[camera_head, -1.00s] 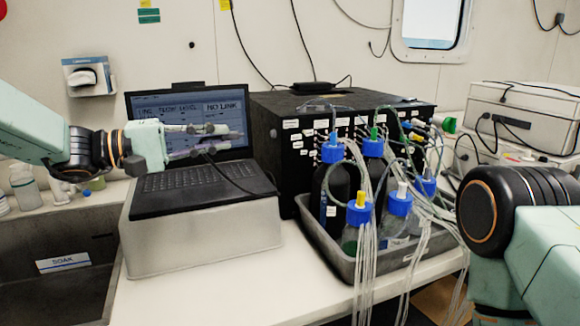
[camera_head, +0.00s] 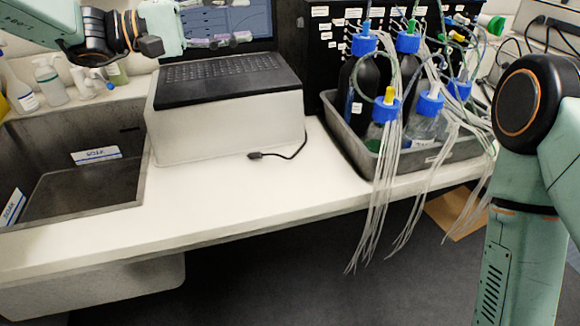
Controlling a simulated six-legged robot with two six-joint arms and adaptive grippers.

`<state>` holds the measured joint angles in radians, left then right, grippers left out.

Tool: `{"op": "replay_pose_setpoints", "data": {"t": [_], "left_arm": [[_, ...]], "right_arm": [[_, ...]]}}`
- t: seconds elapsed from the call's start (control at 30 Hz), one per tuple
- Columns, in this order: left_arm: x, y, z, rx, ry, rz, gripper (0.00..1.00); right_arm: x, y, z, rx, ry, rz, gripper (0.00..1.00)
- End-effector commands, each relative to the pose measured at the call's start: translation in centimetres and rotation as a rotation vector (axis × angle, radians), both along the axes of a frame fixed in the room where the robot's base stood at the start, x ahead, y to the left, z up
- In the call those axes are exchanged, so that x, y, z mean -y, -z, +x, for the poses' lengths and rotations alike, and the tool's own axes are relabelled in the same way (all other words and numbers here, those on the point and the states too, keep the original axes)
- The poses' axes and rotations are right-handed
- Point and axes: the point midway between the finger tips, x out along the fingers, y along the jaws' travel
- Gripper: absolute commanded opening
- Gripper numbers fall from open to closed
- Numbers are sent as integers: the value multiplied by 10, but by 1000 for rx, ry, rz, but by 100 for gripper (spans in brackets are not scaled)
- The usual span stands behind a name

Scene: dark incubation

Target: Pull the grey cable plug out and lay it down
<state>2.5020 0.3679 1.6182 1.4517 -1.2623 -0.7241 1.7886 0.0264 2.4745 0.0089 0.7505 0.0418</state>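The cable plug (camera_head: 256,155), dark in this light, lies on the white counter in front of the grey laptop stand (camera_head: 225,135). Its thin cable (camera_head: 300,147) curves right and up along the stand's right side. The laptop (camera_head: 225,78) sits open on the stand. My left gripper (camera_head: 222,24) is at the top edge, in front of the laptop screen and well above the plug. Its fingers are apart with nothing seen between them; the upper one is partly cut off. My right arm stands at the right; its gripper is out of view.
A grey tray (camera_head: 345,138) with several blue-capped bottles stands right of the stand, with clear tubes hanging over the counter's front edge. A dark sink (camera_head: 95,190) is at the left, with bottles behind it. The counter (camera_head: 240,195) in front of the stand is clear.

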Motion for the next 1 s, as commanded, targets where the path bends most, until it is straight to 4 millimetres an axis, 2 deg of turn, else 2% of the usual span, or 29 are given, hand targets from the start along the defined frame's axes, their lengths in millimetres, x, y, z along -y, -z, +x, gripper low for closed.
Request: {"op": "replay_pose_setpoints", "data": {"t": [0.4,0.6,0.8,1.0], "left_arm": [[-69,-1,-27,4,-3,-6,39],[-93,-1,-37,3,-2,-4,39],[-104,0,-41,2,-1,-2,39],[-105,0,-42,0,0,-1,39]], "right_arm": [[0,0,0,0,0,0,75],[0,0,0,0,0,0,75],[0,0,0,0,0,0,75],[0,0,0,0,0,0,75]]}}
